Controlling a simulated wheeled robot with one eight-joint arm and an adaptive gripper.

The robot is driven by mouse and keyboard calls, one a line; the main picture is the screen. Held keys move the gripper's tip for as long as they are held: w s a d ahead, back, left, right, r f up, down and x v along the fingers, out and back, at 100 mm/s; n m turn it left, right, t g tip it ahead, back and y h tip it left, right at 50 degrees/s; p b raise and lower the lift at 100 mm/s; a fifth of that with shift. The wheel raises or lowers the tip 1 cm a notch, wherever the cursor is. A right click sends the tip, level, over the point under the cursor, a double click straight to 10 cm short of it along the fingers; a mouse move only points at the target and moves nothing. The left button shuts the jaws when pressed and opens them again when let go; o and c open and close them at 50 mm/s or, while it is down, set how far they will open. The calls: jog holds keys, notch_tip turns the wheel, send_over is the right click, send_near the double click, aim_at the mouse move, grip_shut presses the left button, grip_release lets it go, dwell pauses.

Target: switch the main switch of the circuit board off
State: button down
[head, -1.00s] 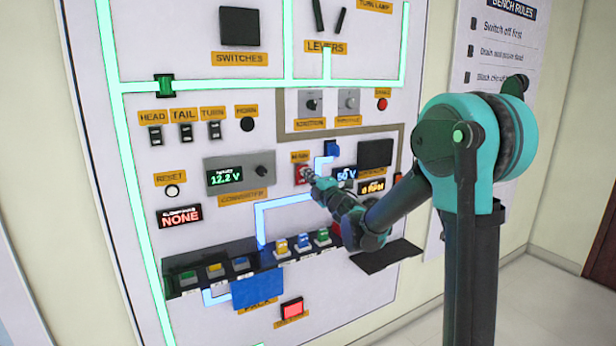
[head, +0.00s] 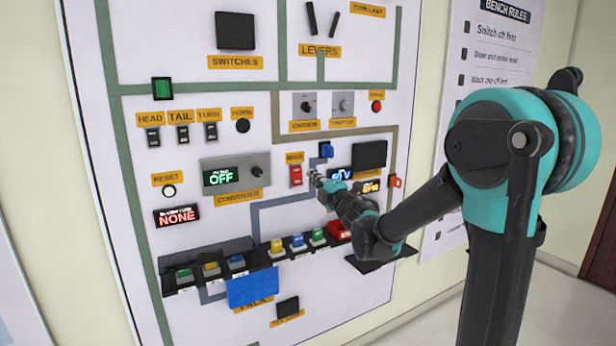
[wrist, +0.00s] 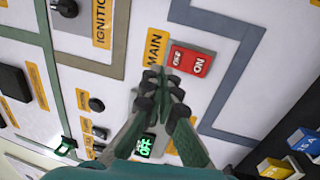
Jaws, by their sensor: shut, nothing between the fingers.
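The main switch (head: 296,176) is a red rocker under an orange MAIN label on the white board. In the wrist view the red rocker (wrist: 190,60) shows ON lettering at one end and smaller lettering at the end nearer the fingers. My gripper (head: 314,177) is shut and empty, just right of the switch in the head view. In the wrist view my gripper's fingertips (wrist: 160,74) are together beside the switch's near end; I cannot tell whether they touch it. The converter display (head: 220,176) reads OFF, and the board's lines are dark.
A blue connector (head: 326,149) and a dark box (head: 370,154) stick out right of the switch. A row of coloured blocks on a black rail (head: 225,262) lies below. A small dark shelf (head: 383,255) juts out under my forearm. A red button (head: 376,106) is above.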

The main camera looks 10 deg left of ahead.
jog(key=shift+s+d+r, duration=0.15)
jog(key=shift+s+d, duration=0.35)
jog(key=shift+s, duration=0.25)
jog(key=shift+s+d+r, duration=0.15)
jog(key=shift+s+d, duration=0.3)
jog(key=shift+s, duration=0.25)
jog(key=shift+s+d+r, duration=0.15)
jog(key=shift+s+d, duration=0.35)
jog(key=shift+s, duration=0.25)
jog(key=d+f+m+t+h, duration=0.1)
jog(key=d+f+m+h, duration=0.4)
jog(key=d+m+h, duration=0.5)
jog(key=s+d+f+m+g+h, duration=0.35)
jog(key=s+d+f+m, duration=0.35)
jog(key=d+f, duration=0.5)
jog(key=s+d+f+m+g+y, duration=0.1)
jog(key=s+f+m+g, duration=0.3)
jog(key=s+f, duration=0.4)
jog(key=s+f+m+g+y, duration=0.1)
jog(key=s+f+m+g, duration=0.2)
jog(key=s, duration=1.1)
notch_tip(320, 180, down, 5)
jog(key=g, duration=0.3)
jog(key=shift+d+m, duration=0.35)
jog(key=shift+m, duration=0.05)
jog(key=shift+s+f, duration=0.1)
